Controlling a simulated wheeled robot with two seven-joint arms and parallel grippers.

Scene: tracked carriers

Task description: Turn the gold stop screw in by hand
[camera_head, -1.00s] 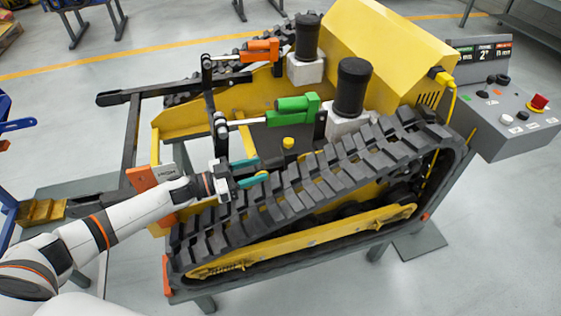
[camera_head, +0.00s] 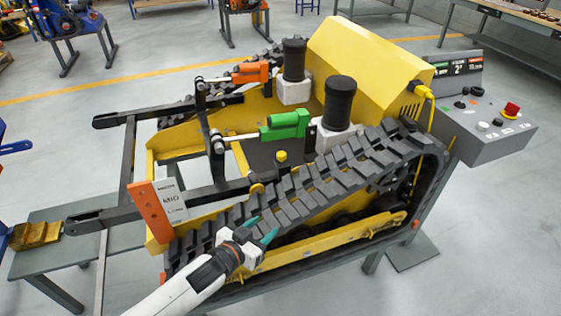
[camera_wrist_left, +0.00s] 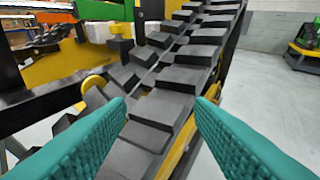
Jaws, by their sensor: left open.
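A round gold knob (camera_head: 257,190), which looks like the stop screw, sits beside the black lift arm, at the inner side of the near track. It also shows in the left wrist view (camera_wrist_left: 93,84), left of centre beyond the left finger. Its thread and depth cannot be made out. My left gripper (camera_head: 262,231) has teal fingers, open and empty, over the outer side of the near black track (camera_head: 315,180). It is apart from the knob. In the left wrist view the open fingers (camera_wrist_left: 162,112) frame track pads. My right gripper is not in view.
A yellow knob (camera_head: 282,157) stands on the deck near the green cylinder (camera_head: 285,125). An orange cylinder (camera_head: 251,72), black canisters and a yellow housing (camera_head: 370,55) are behind. A grey control box (camera_head: 490,120) with a red button is at right. Floor in front is open.

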